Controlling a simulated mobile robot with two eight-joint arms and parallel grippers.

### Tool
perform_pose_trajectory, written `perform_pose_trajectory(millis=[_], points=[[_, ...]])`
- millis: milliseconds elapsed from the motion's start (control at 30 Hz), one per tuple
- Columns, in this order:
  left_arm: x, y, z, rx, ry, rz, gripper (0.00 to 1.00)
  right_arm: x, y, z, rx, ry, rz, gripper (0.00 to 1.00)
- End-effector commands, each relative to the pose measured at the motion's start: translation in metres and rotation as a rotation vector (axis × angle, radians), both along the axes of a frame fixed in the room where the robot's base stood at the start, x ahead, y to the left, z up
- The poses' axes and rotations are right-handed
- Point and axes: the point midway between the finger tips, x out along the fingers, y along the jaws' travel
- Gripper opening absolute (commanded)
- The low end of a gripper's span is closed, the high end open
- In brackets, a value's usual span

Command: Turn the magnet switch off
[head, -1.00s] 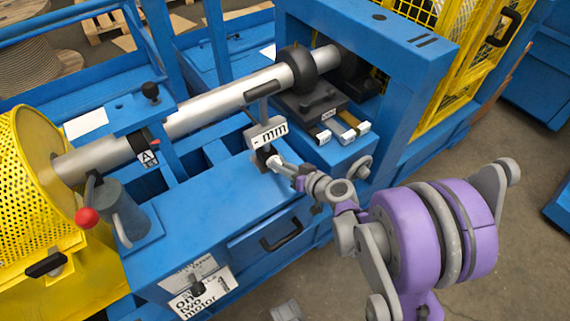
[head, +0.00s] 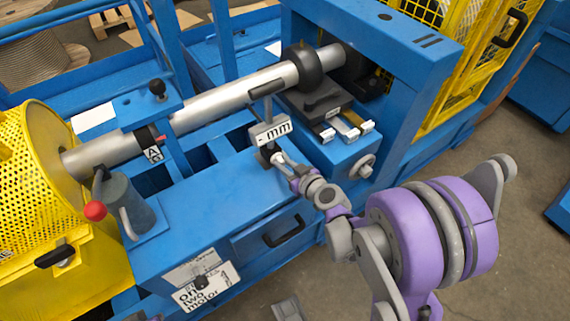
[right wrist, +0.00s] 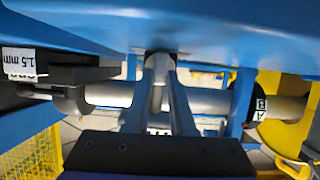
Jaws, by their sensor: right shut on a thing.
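The magnet base is a small dark block (head: 264,157) on the blue machine top, under the gauge stand with the white "mm" label (head: 270,131). My right gripper (head: 281,160) reaches in from the right at the base's near side and is shut on a small pale part there, which appears to be the magnet switch. In the right wrist view, the two grey fingers (right wrist: 159,95) close around a pale cylindrical piece (right wrist: 158,71) with a dark end. The switch's on or off position cannot be read. My left gripper is not in view.
A silver shaft (head: 215,107) runs behind the gauge stand. A red-knobbed lever (head: 95,211) stands at left beside the yellow mesh guard (head: 35,160). A block with several labelled pieces (head: 340,125) and a blue frame (head: 385,50) stand at right.

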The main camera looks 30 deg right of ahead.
Motion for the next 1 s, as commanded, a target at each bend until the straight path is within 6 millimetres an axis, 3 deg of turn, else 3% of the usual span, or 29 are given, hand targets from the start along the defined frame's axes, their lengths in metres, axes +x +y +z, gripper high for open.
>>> perform_pose_trajectory(millis=[133,167,233,633,1000], points=[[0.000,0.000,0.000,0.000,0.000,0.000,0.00,0.000,0.000,0.000,-0.002,0.001,0.001,0.00],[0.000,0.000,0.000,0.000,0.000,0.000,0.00,0.000,0.000,0.000,-0.002,0.001,0.001,0.26],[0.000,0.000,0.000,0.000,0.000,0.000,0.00,0.000,0.000,0.000,-0.001,0.001,0.000,0.35],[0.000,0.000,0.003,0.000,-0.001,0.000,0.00,-0.009,-0.001,0.004,0.001,0.000,-0.001,0.35],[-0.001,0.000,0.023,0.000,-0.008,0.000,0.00,-0.075,-0.006,0.033,0.000,0.000,-0.003,0.35]])
